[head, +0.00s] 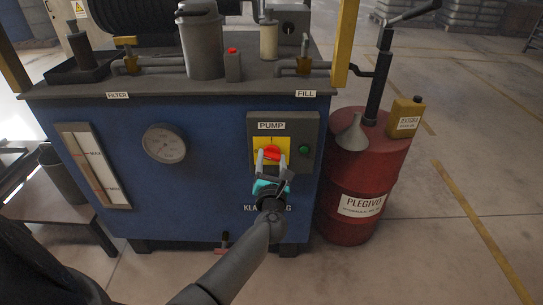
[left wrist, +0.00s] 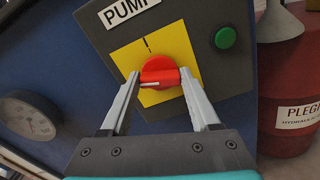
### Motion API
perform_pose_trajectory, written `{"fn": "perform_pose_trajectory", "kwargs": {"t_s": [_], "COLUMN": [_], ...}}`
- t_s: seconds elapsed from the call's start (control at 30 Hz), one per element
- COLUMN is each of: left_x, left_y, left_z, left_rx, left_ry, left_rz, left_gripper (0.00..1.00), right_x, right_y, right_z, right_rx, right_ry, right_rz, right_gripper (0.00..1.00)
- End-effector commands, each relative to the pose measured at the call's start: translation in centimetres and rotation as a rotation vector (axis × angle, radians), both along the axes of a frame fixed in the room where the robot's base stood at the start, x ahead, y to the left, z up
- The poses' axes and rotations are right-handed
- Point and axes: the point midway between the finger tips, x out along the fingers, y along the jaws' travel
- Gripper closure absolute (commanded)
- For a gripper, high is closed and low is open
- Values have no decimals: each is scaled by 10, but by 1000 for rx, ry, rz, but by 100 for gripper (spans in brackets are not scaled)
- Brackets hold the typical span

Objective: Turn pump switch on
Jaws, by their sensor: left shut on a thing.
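The pump switch (head: 272,151) is a red rotary knob on a yellow square plate, on the grey box labelled PUMP (head: 253,127) at the front of the blue machine. In the left wrist view the red knob (left wrist: 159,72) has a white line pointing left, slightly downward. A black tick mark (left wrist: 147,46) stands above it on the yellow plate. My left gripper (head: 270,157) is at the switch, its fingers on either side of the knob and shut on it; the fingers also show in the left wrist view (left wrist: 161,78). My right gripper is not in view.
A green button (head: 304,150) sits right of the switch. A round gauge (head: 165,143) and a level glass (head: 95,165) are to the left. A red drum (head: 352,180) with a funnel (head: 353,133) and yellow can (head: 405,117) stands at the right.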

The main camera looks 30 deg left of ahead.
Motion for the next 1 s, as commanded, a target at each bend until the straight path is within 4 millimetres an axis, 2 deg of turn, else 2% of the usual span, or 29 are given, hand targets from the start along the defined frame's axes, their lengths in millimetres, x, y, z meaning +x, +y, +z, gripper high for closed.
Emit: {"fn": "perform_pose_trajectory", "kwargs": {"t_s": [0.5,1.0], "left_x": [0,0], "left_y": [-1,-1], "left_z": [0,-1], "left_rx": [418,811], "left_ry": [261,503], "left_rz": [-1,-2], "left_gripper": [93,93], "right_x": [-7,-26], "right_y": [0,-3], "right_z": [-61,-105], "right_rx": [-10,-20], "right_ry": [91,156], "right_rz": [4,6], "right_gripper": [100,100]}}
